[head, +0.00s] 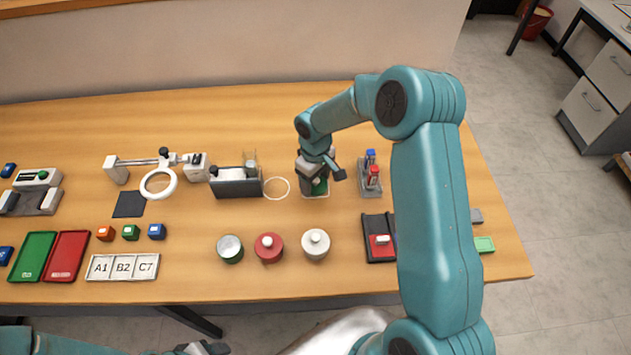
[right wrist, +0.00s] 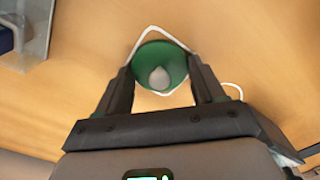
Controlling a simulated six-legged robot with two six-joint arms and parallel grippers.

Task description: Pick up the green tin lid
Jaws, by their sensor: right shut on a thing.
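The green tin lid (head: 320,187) is a round green disc with a pale knob. In the right wrist view the lid (right wrist: 148,56) sits between the two fingers of my right gripper (right wrist: 159,80), which is shut on it. In the head view my right gripper (head: 319,172) points down at a small white-edged square spot (head: 314,196), partly hiding the lid. The gap below the lid cannot be judged. My left gripper (head: 205,348) shows only partly at the bottom edge.
A red tin (head: 268,248) and a white tin (head: 315,244), both knobbed, stand at the front. A rack with blue and red items (head: 371,176) is close right of the gripper. A grey box (head: 236,184) and white ring (head: 277,187) are left. Bare table lies between.

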